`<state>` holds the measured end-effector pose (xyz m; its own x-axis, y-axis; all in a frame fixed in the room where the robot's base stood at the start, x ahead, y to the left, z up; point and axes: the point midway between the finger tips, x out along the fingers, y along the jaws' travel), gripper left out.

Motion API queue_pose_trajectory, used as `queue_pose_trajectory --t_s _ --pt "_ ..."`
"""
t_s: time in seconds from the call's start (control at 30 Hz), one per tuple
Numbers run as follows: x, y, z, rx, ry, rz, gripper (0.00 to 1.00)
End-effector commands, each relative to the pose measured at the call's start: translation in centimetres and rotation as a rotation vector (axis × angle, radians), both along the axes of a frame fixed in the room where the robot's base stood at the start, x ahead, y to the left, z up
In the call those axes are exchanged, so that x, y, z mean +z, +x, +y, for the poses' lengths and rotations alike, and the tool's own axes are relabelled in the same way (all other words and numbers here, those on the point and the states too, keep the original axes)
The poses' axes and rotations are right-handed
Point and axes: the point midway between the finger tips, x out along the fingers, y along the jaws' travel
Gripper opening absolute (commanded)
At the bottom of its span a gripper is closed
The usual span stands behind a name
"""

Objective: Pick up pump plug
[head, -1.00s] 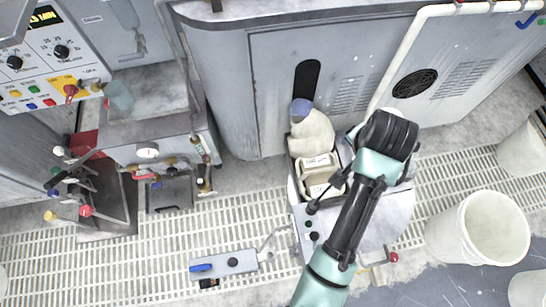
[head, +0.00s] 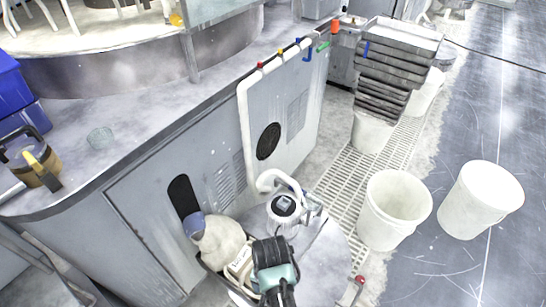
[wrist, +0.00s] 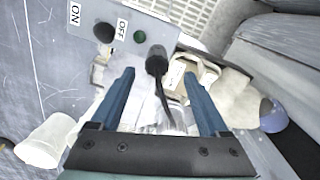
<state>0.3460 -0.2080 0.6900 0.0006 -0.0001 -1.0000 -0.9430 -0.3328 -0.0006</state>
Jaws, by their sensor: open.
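The pump plug (wrist: 156,62) is most likely the black rounded plug with a dark cord trailing from it in the wrist view. It shows beside a grey switch box (wrist: 122,28) marked ON and OFF. My gripper (wrist: 159,75) is open, and its two blue fingers appear on either side of the plug and cord, with nothing held. I cannot tell how far the plug lies beyond the fingertips. In the head view my wrist is at the bottom; the fingers and the plug are hidden there.
A cream sack with a blue top (head: 222,243) and a cream container (head: 240,262) stand near my wrist. A white-handled device (head: 284,205) is behind it. White buckets (head: 394,208) stand to the right. The grey cabinet (head: 130,230) bounds the left.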

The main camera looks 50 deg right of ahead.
Motion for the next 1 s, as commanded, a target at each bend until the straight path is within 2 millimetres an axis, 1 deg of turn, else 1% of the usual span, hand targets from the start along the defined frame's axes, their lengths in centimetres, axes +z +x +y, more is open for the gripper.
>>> queue_pose_trajectory --t_s 0.03,0.1,0.23,0.33,0.57,0.67,0.8,0.97,1.0 --pt "-0.9 -0.3 0.1 0.0 0.003 0.004 0.79" --pt "-2.1 -0.6 0.1 -0.001 0.003 0.004 0.79" --pt "-3.8 -0.6 0.1 0.0 0.002 0.002 0.79" --pt "-4.5 -0.7 0.1 0.0 0.002 0.002 0.79" --pt "-4.5 -0.6 0.1 0.001 0.0 0.0 0.79" --pt "-4.5 -0.6 0.1 0.001 0.0 0.0 0.62" --pt "-4.5 -0.6 0.1 0.001 0.0 0.0 0.37" --pt "-4.5 -0.6 0.1 0.001 0.0 0.0 0.08" --pt "-4.5 -0.6 0.1 0.001 0.0 0.0 0.01"
